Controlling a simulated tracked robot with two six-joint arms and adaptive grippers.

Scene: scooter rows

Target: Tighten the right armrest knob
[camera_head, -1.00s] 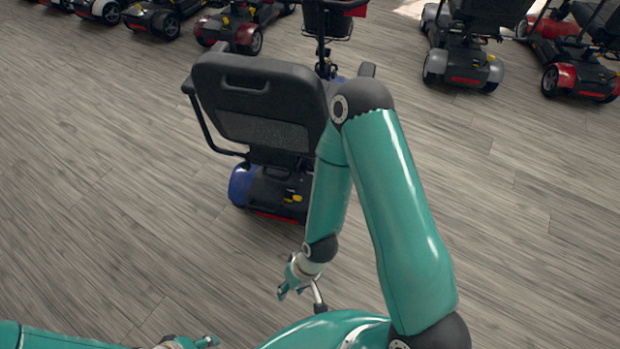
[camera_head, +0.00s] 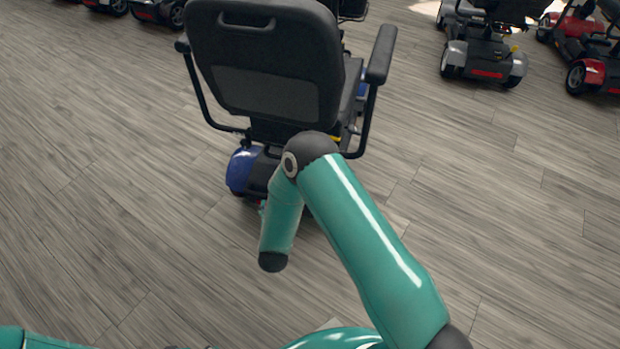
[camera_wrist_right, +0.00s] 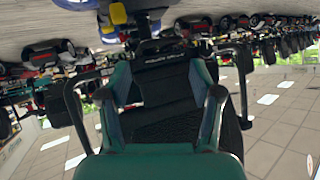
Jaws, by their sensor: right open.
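A blue scooter (camera_head: 240,170) with a black seat stands ahead, seen from behind. Its right armrest (camera_head: 382,55) is a black pad on a bent tube at the seat's right side. No armrest knob can be made out clearly. In the right wrist view the scene is upside down, with the seat back (camera_wrist_right: 168,85) in the middle and the right armrest tube (camera_wrist_right: 75,115) at left. My right gripper (camera_wrist_right: 160,78) is open, its teal fingers spread with nothing held, pointing toward the scooter but apart from it. My left gripper is out of view.
A grey scooter (camera_head: 483,55) and a red scooter (camera_head: 588,65) stand at the back right. More scooters line the back left edge. The wood floor (camera_head: 500,200) is clear on both sides of the blue scooter.

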